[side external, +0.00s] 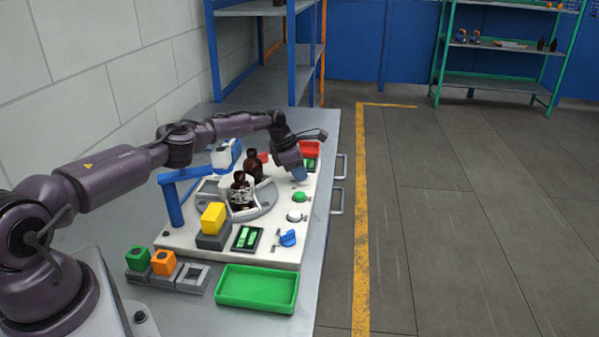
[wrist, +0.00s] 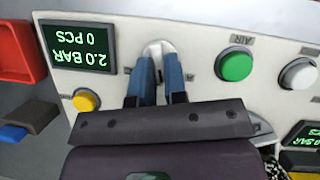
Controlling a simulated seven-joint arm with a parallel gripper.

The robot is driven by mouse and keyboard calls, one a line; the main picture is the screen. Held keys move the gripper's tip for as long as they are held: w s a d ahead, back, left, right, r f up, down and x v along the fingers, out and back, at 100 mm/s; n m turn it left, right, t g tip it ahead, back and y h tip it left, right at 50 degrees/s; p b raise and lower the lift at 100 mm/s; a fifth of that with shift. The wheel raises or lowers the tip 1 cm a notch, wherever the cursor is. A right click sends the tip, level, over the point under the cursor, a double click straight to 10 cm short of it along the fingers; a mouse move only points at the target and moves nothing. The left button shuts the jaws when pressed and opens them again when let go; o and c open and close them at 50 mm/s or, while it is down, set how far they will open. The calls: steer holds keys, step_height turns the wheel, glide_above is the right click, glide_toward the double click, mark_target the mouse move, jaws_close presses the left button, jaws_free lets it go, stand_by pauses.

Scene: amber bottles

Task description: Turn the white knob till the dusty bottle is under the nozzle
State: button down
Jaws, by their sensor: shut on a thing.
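My gripper (side external: 299,177) points down at the right side of the white panel. In the wrist view its blue fingers (wrist: 158,72) are shut on the white knob (wrist: 158,46), which is partly hidden between them; the side view hides the knob. The speckled, dusty-looking bottle (side external: 241,192) stands upright on the grey round turntable (side external: 266,209). A plain dark brown bottle (side external: 254,166) stands behind it. A blue post with an overhanging arm (side external: 186,175) is left of the dusty bottle. I cannot make out the nozzle tip or which bottle is under it.
A green button (wrist: 235,65) and a white button (wrist: 298,73) sit beside the knob, and a yellow button (wrist: 86,100) on its other side. A blue knob (side external: 288,238), a yellow block (side external: 213,217) and a green tray (side external: 257,289) are nearer the front. A red bin (wrist: 20,50) is close by.

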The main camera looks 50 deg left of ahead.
stand_by(0.4)
steer(key=c, duration=1.2)
jaws_free()
steer(key=shift+o, duration=0.2)
steer(key=v, duration=1.3)
